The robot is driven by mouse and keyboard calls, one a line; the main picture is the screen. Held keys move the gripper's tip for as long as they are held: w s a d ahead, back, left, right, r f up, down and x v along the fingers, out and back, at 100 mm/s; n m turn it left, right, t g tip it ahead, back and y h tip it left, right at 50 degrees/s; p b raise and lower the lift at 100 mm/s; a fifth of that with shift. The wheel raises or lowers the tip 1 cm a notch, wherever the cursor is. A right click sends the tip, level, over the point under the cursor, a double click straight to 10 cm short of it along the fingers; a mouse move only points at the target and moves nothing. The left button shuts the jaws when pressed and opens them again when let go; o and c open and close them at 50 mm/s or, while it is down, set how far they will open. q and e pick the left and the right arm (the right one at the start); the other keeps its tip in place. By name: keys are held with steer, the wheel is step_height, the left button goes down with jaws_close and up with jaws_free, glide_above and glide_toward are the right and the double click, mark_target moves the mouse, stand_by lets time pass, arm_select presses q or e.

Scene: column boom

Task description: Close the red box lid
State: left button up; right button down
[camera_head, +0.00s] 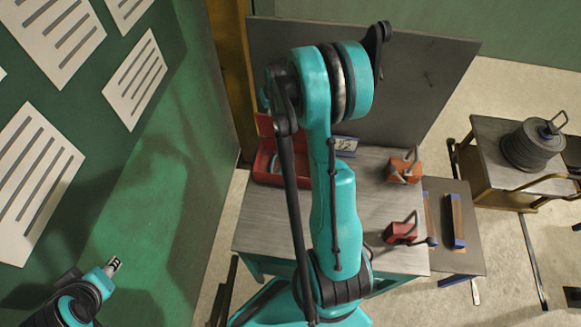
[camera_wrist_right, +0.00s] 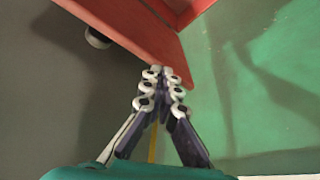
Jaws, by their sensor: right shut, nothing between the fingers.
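The red box (camera_head: 266,166) sits on the grey table in the head view, partly hidden by my right arm. Its lid (camera_head: 263,124) stands raised at the back of the box. In the right wrist view a broad red panel (camera_wrist_right: 135,27), seemingly the lid, fills the top. My right gripper (camera_wrist_right: 162,80) is shut and empty, its fingertips at the panel's lower edge; contact cannot be told. In the head view my right arm hides most of that gripper. The end of my left arm shows at lower left, its fingers not clear.
A grey board (camera_head: 425,75) stands behind the table (camera_head: 262,225). Two red padlock-like items (camera_head: 404,168) (camera_head: 401,232) are on its right side. A side table with a dark round stack (camera_head: 533,146) is at right. A green wall with paper sheets is left.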

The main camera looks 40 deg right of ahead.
steer(key=shift+s+a+f, duration=0.3)
steer(key=shift+s+a, duration=0.15)
steer(key=shift+s+a+f+b, duration=0.15)
steer(key=shift+s+a+b, duration=0.25)
steer(key=shift+a, duration=0.1)
stand_by(0.5)
step_height(320, 180, up, 6)
steer(key=p, duration=0.3)
steer(key=shift+w+p, duration=0.2)
steer(key=shift+p, duration=0.2)
stand_by(1.0)
